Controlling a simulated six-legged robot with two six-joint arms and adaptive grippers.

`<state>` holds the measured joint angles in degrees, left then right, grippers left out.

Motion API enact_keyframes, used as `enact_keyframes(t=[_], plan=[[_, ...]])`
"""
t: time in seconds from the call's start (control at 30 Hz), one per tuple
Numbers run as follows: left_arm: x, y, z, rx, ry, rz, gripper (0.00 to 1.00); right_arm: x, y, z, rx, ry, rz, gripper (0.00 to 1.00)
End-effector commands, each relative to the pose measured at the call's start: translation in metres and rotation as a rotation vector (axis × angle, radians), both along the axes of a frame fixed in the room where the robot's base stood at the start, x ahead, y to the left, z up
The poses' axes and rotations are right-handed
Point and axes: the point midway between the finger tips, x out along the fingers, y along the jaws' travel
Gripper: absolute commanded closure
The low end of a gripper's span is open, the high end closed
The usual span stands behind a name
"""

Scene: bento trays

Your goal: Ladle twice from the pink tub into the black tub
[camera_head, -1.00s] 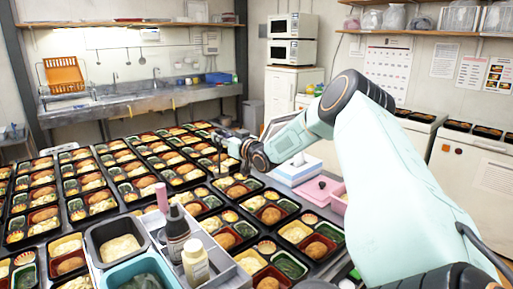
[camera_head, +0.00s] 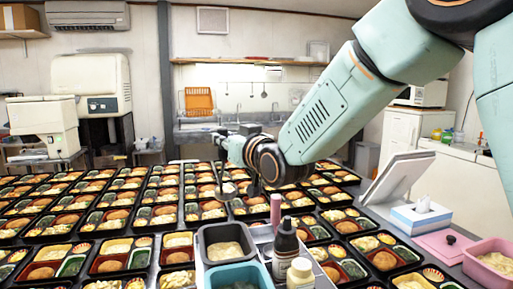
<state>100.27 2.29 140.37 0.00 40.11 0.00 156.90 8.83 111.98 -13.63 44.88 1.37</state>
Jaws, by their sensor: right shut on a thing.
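The black tub (camera_head: 203,243) stands at the bottom centre, with pale food in it. The pink tub (camera_head: 493,273) is at the lower right, partly cut off by the picture edge, and also holds pale food. My right gripper (camera_head: 221,142) is shut on the ladle (camera_head: 226,189), whose bowl hangs low above the bento trays, just beyond the black tub in the picture. What the ladle's bowl holds is too small to tell. My left gripper is not in view.
A teal tub (camera_head: 240,275) sits in front of the black tub. A dark bottle (camera_head: 286,250), a pink-capped bottle (camera_head: 275,212) and a cream bottle (camera_head: 300,274) stand right of it. A pink lid (camera_head: 432,247) and a tissue box (camera_head: 420,222) lie left of the pink tub. Bento trays (camera_head: 110,262) fill the table.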

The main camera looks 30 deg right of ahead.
Motion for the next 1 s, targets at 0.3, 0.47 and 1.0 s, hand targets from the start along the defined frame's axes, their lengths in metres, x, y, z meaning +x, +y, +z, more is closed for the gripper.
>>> enact_keyframes(t=[0.3,0.47,1.0], plan=[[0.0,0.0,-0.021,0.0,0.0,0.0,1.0,-0.054,0.037,-0.013,-0.001,-0.002,-0.036,1.0],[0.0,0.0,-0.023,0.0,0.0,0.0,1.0,-0.061,0.039,-0.016,0.002,-0.002,-0.046,1.0],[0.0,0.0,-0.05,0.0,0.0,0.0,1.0,-0.059,0.037,-0.051,0.011,0.006,-0.046,1.0]])
